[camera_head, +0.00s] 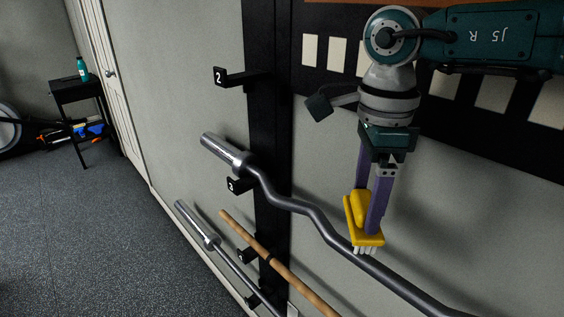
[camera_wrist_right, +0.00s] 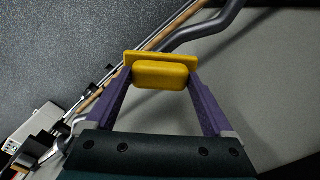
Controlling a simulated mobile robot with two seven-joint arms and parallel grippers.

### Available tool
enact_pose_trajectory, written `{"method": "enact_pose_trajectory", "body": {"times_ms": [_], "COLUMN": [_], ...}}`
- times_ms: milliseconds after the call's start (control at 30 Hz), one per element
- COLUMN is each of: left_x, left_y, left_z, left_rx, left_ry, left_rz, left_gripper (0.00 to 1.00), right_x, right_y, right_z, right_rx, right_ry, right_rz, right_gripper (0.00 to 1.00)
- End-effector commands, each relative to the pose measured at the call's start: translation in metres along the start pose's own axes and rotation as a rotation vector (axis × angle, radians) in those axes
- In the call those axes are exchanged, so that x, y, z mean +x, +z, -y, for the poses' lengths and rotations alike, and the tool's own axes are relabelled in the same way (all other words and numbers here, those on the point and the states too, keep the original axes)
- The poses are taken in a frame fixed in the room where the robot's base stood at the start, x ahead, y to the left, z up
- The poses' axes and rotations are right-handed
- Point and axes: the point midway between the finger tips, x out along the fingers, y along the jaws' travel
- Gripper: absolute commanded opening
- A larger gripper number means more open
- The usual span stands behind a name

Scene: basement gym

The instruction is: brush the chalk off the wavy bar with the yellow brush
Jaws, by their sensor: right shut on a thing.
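The wavy bar (camera_head: 318,221) is dark grey with a bright silver sleeve at its left end. It rests on a wall hook and slopes down to the right in the head view; part of it also shows in the right wrist view (camera_wrist_right: 208,28). My right gripper (camera_head: 366,213) is shut on the yellow brush (camera_head: 354,226), with white bristles pointing down. The brush is at the bar in the head view; whether the bristles touch it I cannot tell. In the right wrist view the brush (camera_wrist_right: 160,73) sits between the purple fingers. No chalk is clearly visible. My left gripper is not in view.
A wooden pole (camera_head: 277,262) and a straight bar (camera_head: 232,262) hang below the wavy bar. An empty hook marked 2 (camera_head: 240,77) is above it on the black upright (camera_head: 268,120). A black side table (camera_head: 76,90) with a teal bottle (camera_head: 82,68) stands far left. The floor at left is open.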

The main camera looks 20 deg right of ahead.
Motion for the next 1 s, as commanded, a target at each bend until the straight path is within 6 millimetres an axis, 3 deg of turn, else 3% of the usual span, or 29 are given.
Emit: {"method": "enact_pose_trajectory", "body": {"times_ms": [400, 1000], "left_x": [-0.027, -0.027], "left_y": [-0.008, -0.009], "left_z": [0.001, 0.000], "left_rx": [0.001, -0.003], "left_ry": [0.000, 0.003], "left_rz": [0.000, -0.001], "left_gripper": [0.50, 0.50], "right_x": [-0.040, -0.042], "right_y": [-0.003, -0.003], "right_z": [0.003, 0.004], "right_rx": [0.009, 0.010], "right_ry": [0.000, 0.000], "right_rz": [0.000, 0.000], "right_gripper": [0.35, 0.35]}}
